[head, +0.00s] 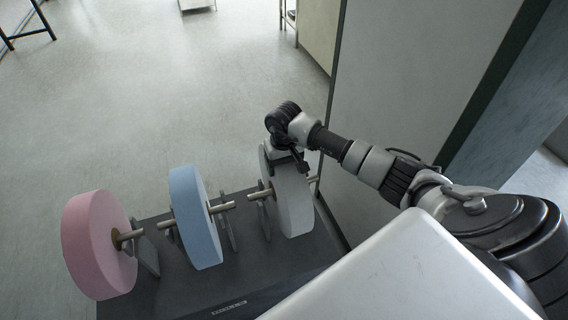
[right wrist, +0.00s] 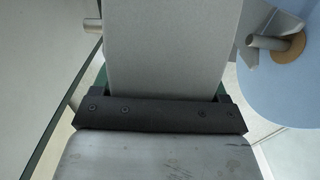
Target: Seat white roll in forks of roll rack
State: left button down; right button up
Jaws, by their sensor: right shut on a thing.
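My right gripper (head: 287,163) is shut on the white roll (head: 296,208), gripping it at its top rim from above. The roll stands upright at the right end of the roll rack (head: 205,288). Its brown shaft (head: 259,194) sticks out to the left, at the top of a grey fork (head: 265,222). I cannot tell whether the shaft rests in the fork. The far-side fork is mostly hidden behind the roll. In the right wrist view, the white roll (right wrist: 170,45) fills the space between the jaws (right wrist: 160,112), and one shaft end (right wrist: 93,27) shows. My left gripper is out of view.
A blue roll (head: 195,222) stands in the middle of the rack, and a pink roll (head: 90,245) at its left end. A tall pale cabinet wall (head: 400,90) stands close on the right. The floor (head: 150,100) behind the rack is clear.

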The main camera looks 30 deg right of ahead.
jog(key=shift+w+r, duration=0.1)
jog(key=shift+r, duration=0.05)
jog(key=o, duration=1.2)
notch_tip(320, 180, up, 11)
jog(key=shift+f, duration=0.1)
